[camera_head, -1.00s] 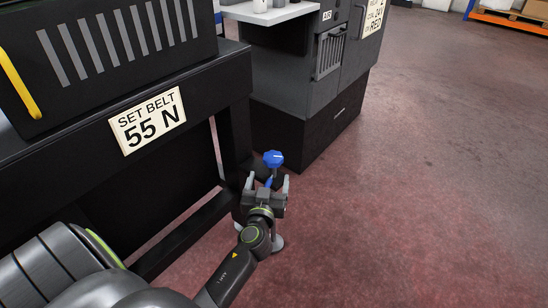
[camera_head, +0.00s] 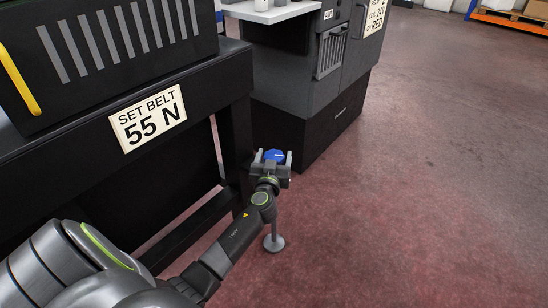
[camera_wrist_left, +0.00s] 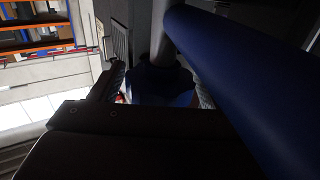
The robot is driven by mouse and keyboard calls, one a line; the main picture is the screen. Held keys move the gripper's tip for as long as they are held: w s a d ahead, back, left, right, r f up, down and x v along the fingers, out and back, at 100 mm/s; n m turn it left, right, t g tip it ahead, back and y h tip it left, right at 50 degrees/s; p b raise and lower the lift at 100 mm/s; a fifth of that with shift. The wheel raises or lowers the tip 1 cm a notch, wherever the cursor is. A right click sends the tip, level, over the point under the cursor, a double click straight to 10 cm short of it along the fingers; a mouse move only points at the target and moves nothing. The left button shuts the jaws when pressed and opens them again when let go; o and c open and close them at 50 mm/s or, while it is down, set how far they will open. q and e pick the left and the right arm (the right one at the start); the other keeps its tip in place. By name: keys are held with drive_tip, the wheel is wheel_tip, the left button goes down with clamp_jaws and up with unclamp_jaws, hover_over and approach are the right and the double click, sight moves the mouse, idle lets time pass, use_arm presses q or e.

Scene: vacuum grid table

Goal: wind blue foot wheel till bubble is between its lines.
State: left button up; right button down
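The blue foot wheel (camera_head: 275,155) is at the near corner of the black machine frame, above a grey foot (camera_head: 274,243) on the floor. My left gripper (camera_head: 275,158) has one finger on each side of the wheel. In the left wrist view the blue wheel (camera_wrist_left: 160,85) is dark, between the two fingers, and a narrow gap seems to show beside the left finger. Firm contact cannot be seen. A thick blue bar (camera_wrist_left: 240,85) crosses the right of that view. My right gripper is not in view. No bubble or its lines can be seen.
The black machine frame (camera_head: 205,85) with a "SET BELT 55 N" sign (camera_head: 148,118) stands close on the left. A dark grey cabinet (camera_head: 310,90) stands behind the wheel. The red floor (camera_head: 430,190) to the right is clear.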

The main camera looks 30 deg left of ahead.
use_arm(q)
drive_tip(key=c, duration=0.7)
drive_tip(key=shift+c, duration=0.2)
drive_tip(key=shift+m+h, duration=0.3)
drive_tip(key=shift+h, duration=0.1)
